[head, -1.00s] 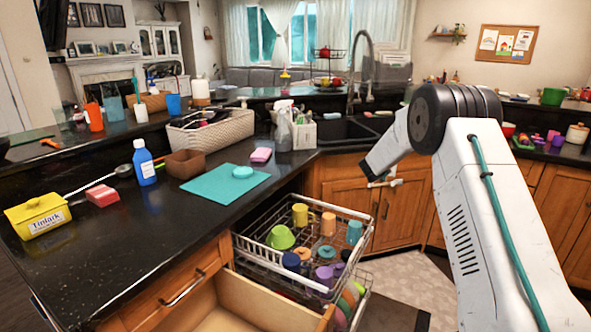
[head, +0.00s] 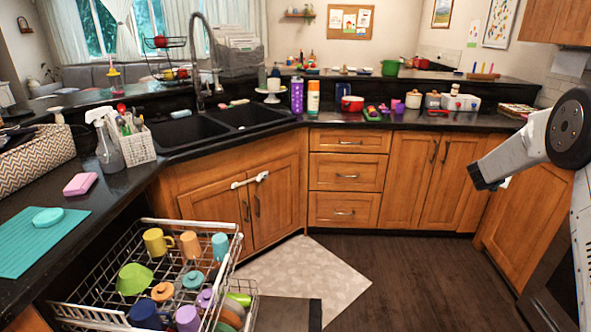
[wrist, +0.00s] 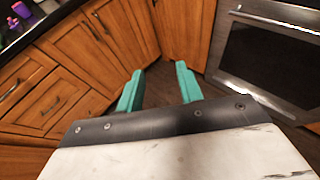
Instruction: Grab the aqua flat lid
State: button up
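A flat round aqua lid (head: 48,217) lies on a teal mat (head: 22,250) on the left counter in the head view. Another teal lid (head: 193,280), with a knob, sits among cups in the pulled-out dishwasher rack (head: 85,310). My gripper (head: 487,185) is at the right of the head view, far from both lids and over the open floor. In the wrist view its two teal fingers (wrist: 158,88) stand apart with nothing between them. Neither lid shows in the wrist view.
The rack holds several cups and a green bowl (head: 134,279) and juts out before the sink cabinet. A pink sponge (head: 80,184), spray bottle (head: 108,145) and woven basket (head: 35,160) stand behind the mat. The floor (head: 400,280) right of the rack is clear.

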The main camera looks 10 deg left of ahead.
aim_at(48, 218)
jog(key=k, duration=1.3)
jog(key=u, duration=1.9)
jog(key=i, duration=1)
jog(key=u, duration=0.05)
